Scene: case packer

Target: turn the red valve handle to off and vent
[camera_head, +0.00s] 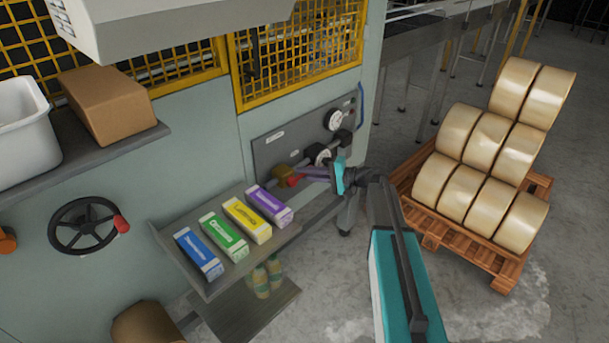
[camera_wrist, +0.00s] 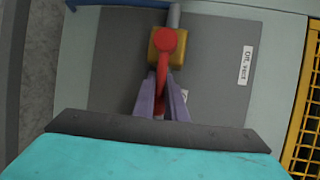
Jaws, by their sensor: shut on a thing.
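The red valve handle (camera_wrist: 170,43) sits on a yellow valve body (camera_wrist: 153,58) on a grey panel. In the wrist view it runs from the valve body down the picture between my purple fingers. My gripper (camera_wrist: 163,88) is shut on the handle. A white label reading "Off, vent" (camera_wrist: 246,66) is on the panel to the right of the valve. In the head view the handle (camera_head: 294,181) shows only as a small red part beside the yellow body (camera_head: 281,172); my gripper (camera_head: 308,173) reaches it from the right and hides the rest.
Round gauges (camera_head: 333,120) sit on the panel above my gripper. A shelf (camera_head: 215,284) with several coloured cartons stands left of and below the valve. A pallet (camera_head: 432,232) of tan rolls stands on the floor to the right. Yellow mesh guards (camera_head: 300,60) are above.

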